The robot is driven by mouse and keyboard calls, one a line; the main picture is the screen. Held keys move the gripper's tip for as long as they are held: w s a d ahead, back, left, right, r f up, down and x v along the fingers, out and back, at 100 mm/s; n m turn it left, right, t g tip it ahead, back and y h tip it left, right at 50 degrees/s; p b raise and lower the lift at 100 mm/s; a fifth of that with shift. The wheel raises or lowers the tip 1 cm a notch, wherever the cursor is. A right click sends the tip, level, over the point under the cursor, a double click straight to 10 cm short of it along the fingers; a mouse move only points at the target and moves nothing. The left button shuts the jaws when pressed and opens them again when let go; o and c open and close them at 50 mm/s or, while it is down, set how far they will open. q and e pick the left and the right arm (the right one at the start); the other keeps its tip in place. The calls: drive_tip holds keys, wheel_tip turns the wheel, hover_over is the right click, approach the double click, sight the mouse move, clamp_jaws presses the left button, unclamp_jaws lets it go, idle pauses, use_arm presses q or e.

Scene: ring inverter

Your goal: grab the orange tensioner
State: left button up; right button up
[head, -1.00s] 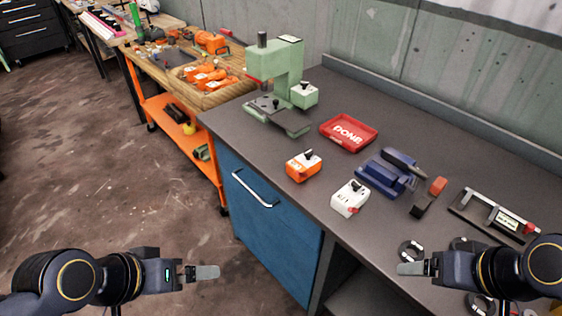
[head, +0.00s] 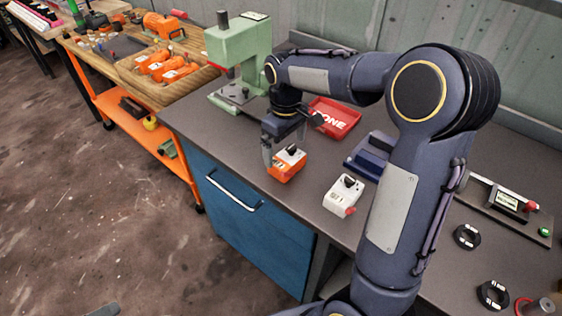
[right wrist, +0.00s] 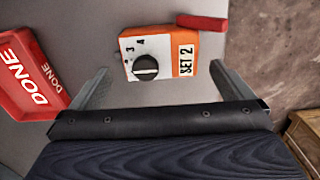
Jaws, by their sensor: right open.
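The orange tensioner (head: 287,165) is a small orange box with a white top and a black knob, standing on the grey workbench. In the right wrist view the tensioner (right wrist: 182,60) shows its dial and a "SET 2" label. My right gripper (head: 283,147) is over it, pointing down. In the right wrist view my open right gripper (right wrist: 158,68) has a finger on each side of the box, with gaps on both sides. A grey tip at the bottom left edge of the head view may be my left gripper (head: 103,310); its jaws do not show.
A white box (head: 343,194) with a black knob stands to the right. The red "DONE" tray (head: 347,108) lies behind the tensioner, and a green press (head: 240,50) stands at back left. My right arm hides part of a blue fixture (head: 368,158). The bench's front edge is close.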

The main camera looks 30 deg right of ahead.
sight(287, 158)
drive_tip(key=f, duration=0.4)
drive_tip(key=shift+s+d+f, duration=0.1)
drive_tip(key=shift+s+f, duration=0.2)
drive_tip(key=shift+f, duration=0.1)
drive_tip(key=c, duration=1.1)
drive_tip(key=shift+r, duration=0.1)
